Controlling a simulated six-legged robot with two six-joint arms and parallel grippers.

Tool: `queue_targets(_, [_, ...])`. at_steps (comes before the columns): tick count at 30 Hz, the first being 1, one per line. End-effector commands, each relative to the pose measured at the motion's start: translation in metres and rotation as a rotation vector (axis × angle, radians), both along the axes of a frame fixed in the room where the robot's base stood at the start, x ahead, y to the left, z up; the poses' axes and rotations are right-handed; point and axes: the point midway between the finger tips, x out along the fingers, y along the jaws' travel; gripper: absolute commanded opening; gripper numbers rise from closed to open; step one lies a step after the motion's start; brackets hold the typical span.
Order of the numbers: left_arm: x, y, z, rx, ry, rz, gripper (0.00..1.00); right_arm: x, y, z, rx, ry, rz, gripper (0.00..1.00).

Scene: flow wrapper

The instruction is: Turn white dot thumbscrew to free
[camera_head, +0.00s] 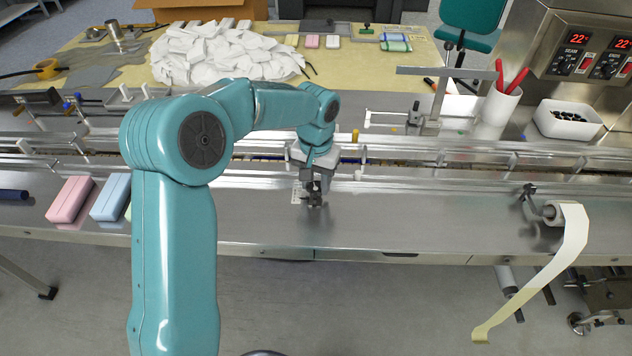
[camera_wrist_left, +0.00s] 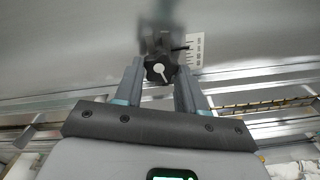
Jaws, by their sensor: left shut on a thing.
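The thumbscrew (camera_wrist_left: 160,69) is a black lobed knob with a white mark on its face, seen in the left wrist view between my left fingers. My left gripper (camera_wrist_left: 158,80) is shut on it. In the head view my left gripper (camera_head: 314,190) points down at the steel bench, in front of the rails, and mostly hides the knob. A small white scale plate (camera_wrist_left: 195,50) with dark marks lies beside the knob. My right gripper is not in view.
Metal rails (camera_head: 450,183) run along the bench behind the gripper. A pink block (camera_head: 70,199) and a blue block (camera_head: 110,197) lie to the left. A film roll (camera_head: 566,213) with a hanging strip is at the right. The steel top between is clear.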

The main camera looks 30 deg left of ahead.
Motion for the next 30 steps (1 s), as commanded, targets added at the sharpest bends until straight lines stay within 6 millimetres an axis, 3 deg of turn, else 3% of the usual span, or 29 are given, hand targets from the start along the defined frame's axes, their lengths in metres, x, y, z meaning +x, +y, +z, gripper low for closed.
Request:
queue_targets(18, [0.002, 0.003, 0.004, 0.000, -0.016, 0.542, 0.09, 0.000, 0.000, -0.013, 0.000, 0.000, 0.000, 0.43])
queue_targets(30, [0.001, 0.004, 0.004, 0.000, -0.016, 0.718, 0.09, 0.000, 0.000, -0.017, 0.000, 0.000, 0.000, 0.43])
